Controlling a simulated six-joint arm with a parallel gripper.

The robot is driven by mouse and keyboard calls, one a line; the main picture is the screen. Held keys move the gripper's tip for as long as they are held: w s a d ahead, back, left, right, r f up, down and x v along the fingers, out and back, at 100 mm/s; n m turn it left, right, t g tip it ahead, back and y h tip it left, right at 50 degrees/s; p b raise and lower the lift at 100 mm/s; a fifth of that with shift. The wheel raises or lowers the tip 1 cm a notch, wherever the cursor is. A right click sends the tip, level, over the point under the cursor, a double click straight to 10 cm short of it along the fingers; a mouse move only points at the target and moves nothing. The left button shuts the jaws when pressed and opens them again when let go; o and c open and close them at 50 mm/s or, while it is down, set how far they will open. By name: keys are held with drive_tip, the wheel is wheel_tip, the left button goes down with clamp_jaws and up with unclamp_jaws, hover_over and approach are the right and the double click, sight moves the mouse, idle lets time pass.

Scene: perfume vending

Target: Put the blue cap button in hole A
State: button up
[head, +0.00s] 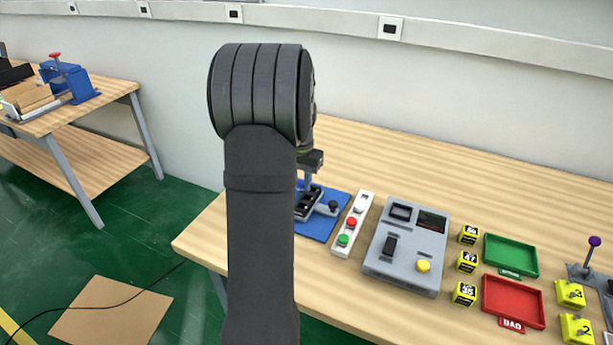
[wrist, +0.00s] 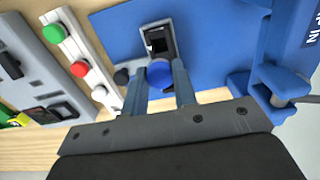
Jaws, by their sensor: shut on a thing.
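The blue cap button (wrist: 159,75) shows in the wrist view as a round blue top between the two fingers of my gripper (wrist: 160,70). The gripper is shut on it. Just beyond the cap is a grey and black fixture with a dark rectangular opening (wrist: 158,40); the cap overlaps its near end, and I cannot tell whether they touch. In the head view the fixture (head: 309,203) is partly hidden behind my arm, and the cap is hidden. No letter marking hole A can be read.
A white strip (head: 340,248) with green, red and white buttons stands right of the fixture's blue base (head: 318,228). Farther right are a grey console (head: 384,282), small yellow-black blocks (head: 467,262), a green tray (head: 511,256) and a red tray (head: 513,302). A blue clamp-like part (wrist: 285,85) is near the gripper.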

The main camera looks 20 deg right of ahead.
drive_tip(key=shift+f, duration=2.5)
drive_tip(key=shift+f, duration=0.75)
drive_tip(key=o, duration=1.5)
drive_tip(key=shift+r, duration=3.5)
drive_tip(key=shift+f, duration=3.55)
